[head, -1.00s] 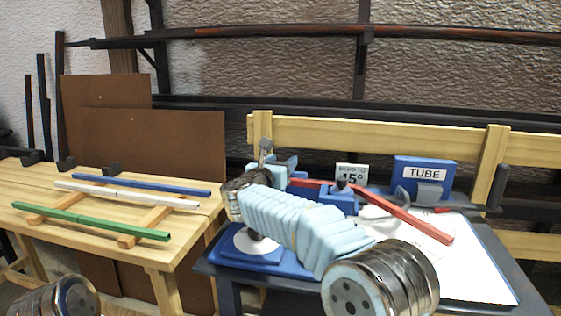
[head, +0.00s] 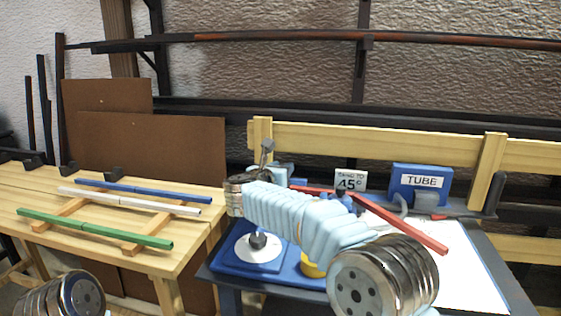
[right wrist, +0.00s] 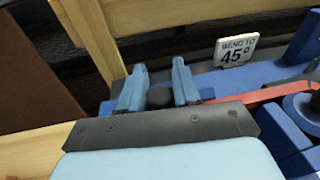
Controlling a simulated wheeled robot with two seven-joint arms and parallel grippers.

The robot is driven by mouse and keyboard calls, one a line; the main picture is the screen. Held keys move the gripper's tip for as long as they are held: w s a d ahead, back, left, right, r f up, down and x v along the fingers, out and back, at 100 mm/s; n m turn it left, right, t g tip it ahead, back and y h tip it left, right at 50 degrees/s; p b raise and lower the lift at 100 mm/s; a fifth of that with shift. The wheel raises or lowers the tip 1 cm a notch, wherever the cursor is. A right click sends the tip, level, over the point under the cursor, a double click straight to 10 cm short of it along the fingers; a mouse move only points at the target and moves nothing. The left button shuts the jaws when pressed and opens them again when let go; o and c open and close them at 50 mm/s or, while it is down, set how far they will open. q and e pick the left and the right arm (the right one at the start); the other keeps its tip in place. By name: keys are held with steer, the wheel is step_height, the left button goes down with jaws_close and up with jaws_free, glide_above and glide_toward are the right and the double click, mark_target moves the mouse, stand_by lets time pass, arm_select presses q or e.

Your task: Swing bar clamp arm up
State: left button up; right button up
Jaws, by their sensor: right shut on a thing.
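In the right wrist view, the two blue fingers of my right gripper (right wrist: 159,68) stand on either side of a dark rounded piece (right wrist: 160,97), shut on it; it appears to be the grip of the bar clamp arm. In the head view the bar clamp arm (head: 267,146) shows as a short grey lever with a knob, tilted upward near the bench's back left. My right gripper (head: 284,170) is there, mostly hidden behind my own wrist. A red lath (head: 405,223) runs through the blue bender, also seen in the right wrist view (right wrist: 262,94). My left gripper is out of view.
A "bend to 45°" sign (head: 350,181) and a blue TUBE box (head: 421,183) stand at the back of the bench. A blue base with a white disc (head: 262,258) lies at its front left. Blue, white and green laths lie on the left table (head: 185,240).

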steer(key=g+p, duration=0.1)
steer(key=p, duration=0.1)
steer(key=g+p, duration=0.1)
steer(key=p, duration=0.1)
steer(key=shift+w+d+r+y, duration=0.15)
steer(key=shift+w+r+y, duration=0.2)
steer(key=shift+r+y, duration=0.05)
steer(key=shift+w+f+g+y, duration=0.2)
steer(key=shift+g+y, duration=0.1)
steer(key=shift+g, duration=0.3)
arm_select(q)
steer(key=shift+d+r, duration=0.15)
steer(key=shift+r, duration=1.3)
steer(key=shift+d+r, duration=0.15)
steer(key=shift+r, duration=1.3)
arm_select(e)
steer(key=shift+w+d+n+g+y, duration=0.15)
steer(key=shift+n+g+y, duration=0.15)
steer(key=shift+g, duration=0.5)
steer(key=o, duration=1)
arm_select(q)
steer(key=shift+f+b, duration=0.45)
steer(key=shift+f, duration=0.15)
arm_select(e)
steer(key=v, duration=1.3)
steer(key=shift+s+a+r, duration=0.2)
steer(key=shift+s+r, duration=0.05)
